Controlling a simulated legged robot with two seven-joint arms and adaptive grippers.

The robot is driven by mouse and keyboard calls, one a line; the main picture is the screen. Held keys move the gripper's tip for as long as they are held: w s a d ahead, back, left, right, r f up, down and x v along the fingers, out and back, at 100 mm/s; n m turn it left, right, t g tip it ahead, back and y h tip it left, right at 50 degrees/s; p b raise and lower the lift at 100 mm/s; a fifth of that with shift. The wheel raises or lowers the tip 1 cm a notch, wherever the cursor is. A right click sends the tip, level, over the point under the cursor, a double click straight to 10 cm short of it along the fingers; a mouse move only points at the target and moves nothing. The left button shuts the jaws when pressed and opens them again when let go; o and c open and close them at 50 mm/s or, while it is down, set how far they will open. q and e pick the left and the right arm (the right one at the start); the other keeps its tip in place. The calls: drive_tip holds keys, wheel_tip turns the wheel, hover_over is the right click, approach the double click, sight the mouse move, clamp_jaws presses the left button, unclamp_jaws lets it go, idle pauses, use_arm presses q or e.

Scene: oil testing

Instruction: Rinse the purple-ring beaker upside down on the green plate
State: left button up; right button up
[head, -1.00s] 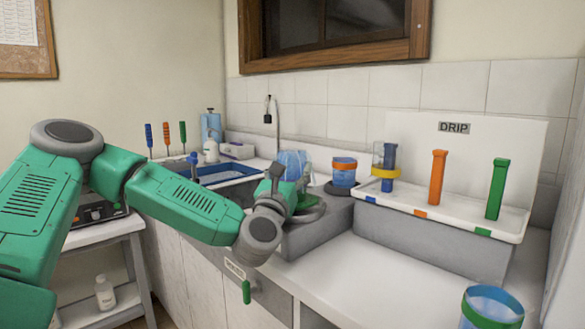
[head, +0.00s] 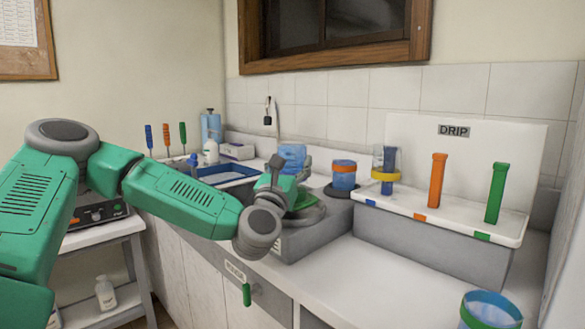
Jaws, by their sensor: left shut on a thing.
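A clear bluish beaker (head: 293,154) shows just behind and above my left gripper (head: 278,172), which is shut on it. No purple ring can be made out; the gripper covers the lower part. The green plate (head: 306,201) lies on a grey round-topped unit below the beaker, partly hidden by my gripper. The beaker appears raised above the plate, though the gap is hard to see. My right gripper is not in view.
An orange-ring beaker (head: 343,174) stands on a dark round base. The drip rack (head: 400,207) holds a yellow-ring beaker (head: 385,164) on a blue peg, beside bare orange (head: 437,180) and green (head: 496,192) pegs. A green-ring beaker (head: 490,310) stands at front right. The counter (head: 375,285) is clear in the middle.

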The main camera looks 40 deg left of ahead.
sight(288, 149)
use_arm(q)
drive_tip(key=shift+r+p, duration=0.85)
drive_tip(key=shift+r, duration=1.4)
